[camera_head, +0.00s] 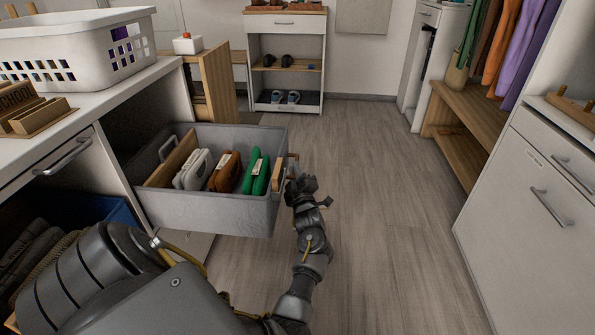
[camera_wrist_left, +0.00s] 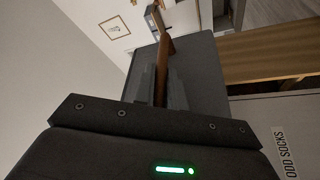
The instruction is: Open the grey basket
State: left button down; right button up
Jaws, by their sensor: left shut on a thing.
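The grey basket (camera_head: 208,211) juts out of its cubby under the left counter, its open top showing. Inside stand white (camera_head: 193,170), brown (camera_head: 225,172) and green (camera_head: 256,172) pouches beside a wooden divider (camera_head: 172,160). My left gripper (camera_head: 291,173) is at the basket's front face, shut on its brown handle (camera_wrist_left: 164,58). In the left wrist view the gripper's fingers (camera_wrist_left: 160,88) close around that handle, with the grey basket front (camera_wrist_left: 203,72) behind. The exact contact is partly hidden. My right gripper is not in view.
A white laundry basket (camera_head: 85,52) and a wooden rack (camera_head: 38,112) stand on the counter (camera_head: 110,95). A blue bin (camera_head: 118,211) sits in the cubby below. Floor (camera_head: 380,190) is clear to the right, up to a white cabinet (camera_head: 530,205) and a wooden bench (camera_head: 465,120).

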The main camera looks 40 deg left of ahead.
pick_arm(q)
jog(key=shift+w+r, duration=0.1)
jog(key=shift+r, duration=0.05)
jog(key=c, duration=1.5)
grip_release()
jog(key=shift+o, duration=0.2)
